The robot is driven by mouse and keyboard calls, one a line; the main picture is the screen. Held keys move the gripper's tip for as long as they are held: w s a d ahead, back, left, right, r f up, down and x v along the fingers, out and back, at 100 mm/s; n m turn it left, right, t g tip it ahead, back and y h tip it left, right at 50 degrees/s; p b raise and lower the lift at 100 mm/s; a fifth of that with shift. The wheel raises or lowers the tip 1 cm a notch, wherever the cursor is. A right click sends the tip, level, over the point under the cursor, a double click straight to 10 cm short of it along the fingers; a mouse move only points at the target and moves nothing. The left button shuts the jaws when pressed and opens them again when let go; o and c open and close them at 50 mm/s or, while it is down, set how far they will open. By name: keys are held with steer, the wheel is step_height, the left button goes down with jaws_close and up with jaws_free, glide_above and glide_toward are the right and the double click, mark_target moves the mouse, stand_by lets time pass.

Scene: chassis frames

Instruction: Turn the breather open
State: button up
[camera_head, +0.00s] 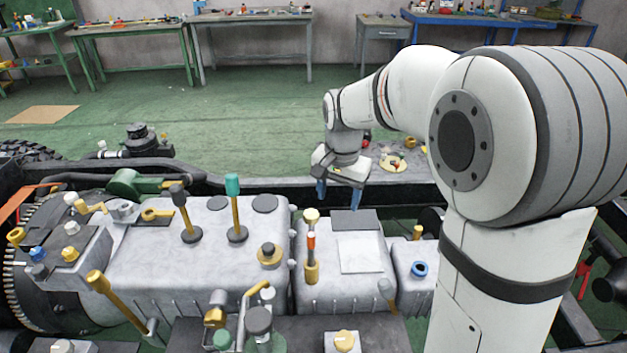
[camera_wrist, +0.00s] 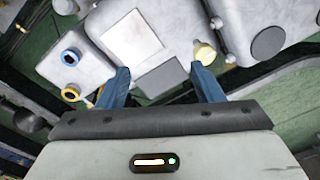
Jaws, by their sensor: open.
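My gripper (camera_head: 338,196) is open and empty, with its blue fingers pointing down above the far edge of the grey housing (camera_head: 318,285). It also shows open in the wrist view (camera_wrist: 160,70). No fitting is clearly marked as the breather, so I cannot tell which one it is. A pale-yellow-topped fitting (camera_head: 311,216) with an orange band stands upright left of my gripper. In the wrist view its pale yellow cap (camera_wrist: 204,53) appears just beyond the right fingertip; I cannot tell whether they touch. A blue ring-shaped fitting (camera_head: 419,269) sits farther right.
Two levers, dark-topped (camera_head: 179,196) and green-topped (camera_head: 233,188), rise from the left housing. A brass fitting with a dark top (camera_head: 268,254) is nearby. A dark frame rail (camera_head: 270,186) runs behind the housings. Open green floor (camera_head: 230,120) lies beyond, with workbenches behind.

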mark_target(311, 213)
steer(key=w+a+f+m, duration=0.1)
steer(key=w+a+f, duration=0.1)
steer(key=w, duration=0.1)
steer(key=w+a+f+m, duration=0.1)
steer(key=w+f, duration=0.1)
steer(key=w, duration=0.1)
steer(key=w+a+f+m+g, duration=0.1)
steer(key=w+a, duration=0.1)
steer(key=w, duration=0.1)
steer(key=shift+w+a+f+p, duration=0.25)
steer(key=shift+a+f+p, duration=0.05)
steer(key=shift+f+p, duration=0.1)
steer(key=shift+w+a+f, duration=0.1)
steer(key=shift+f, duration=0.25)
step_height(311, 213, down, 7)
steer(key=shift+f, duration=0.15)
steer(key=shift+c, duration=0.6)
